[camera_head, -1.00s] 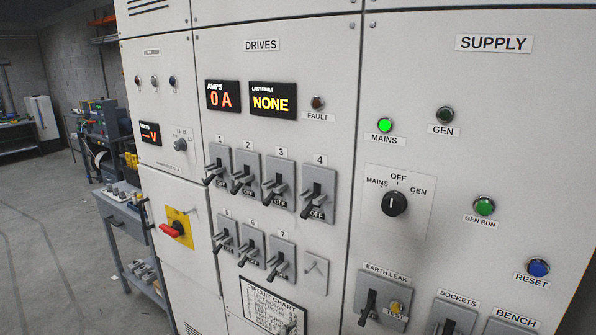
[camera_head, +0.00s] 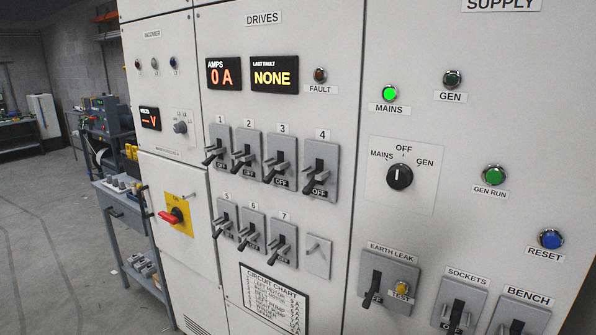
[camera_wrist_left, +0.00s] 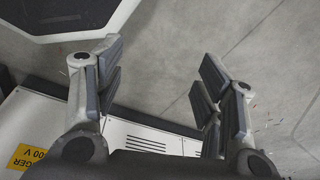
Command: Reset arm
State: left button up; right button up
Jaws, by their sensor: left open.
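The drives panel (camera_head: 230,108) fills the middle of the head view, with several numbered switch levers whose plates read OFF. The amps display (camera_head: 224,74) reads 0 A and the last-fault display (camera_head: 274,75) reads NONE. The supply panel (camera_head: 440,230) is at the right, with a lit green MAINS lamp (camera_head: 389,93) and a blue RESET button (camera_head: 551,239). My left gripper (camera_wrist_left: 160,92) shows only in the left wrist view, open, with nothing between its fingers and grey floor beyond. No gripper shows in the head view.
A grey workbench trolley (camera_head: 122,211) with parts on it stands left of the cabinets. A red rotary handle (camera_head: 171,216) sticks out from its yellow plate. Open concrete floor (camera_head: 50,235) lies at the left. In the wrist view, a white cabinet-like surface (camera_wrist_left: 130,137) lies below the fingers.

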pick_arm(q)
jog(key=s+a+f+g, duration=0.1)
jog(key=s+f, duration=0.1)
jog(key=s, duration=0.6)
jog(key=shift+a+n, duration=0.3)
jog(key=shift+a, duration=0.05)
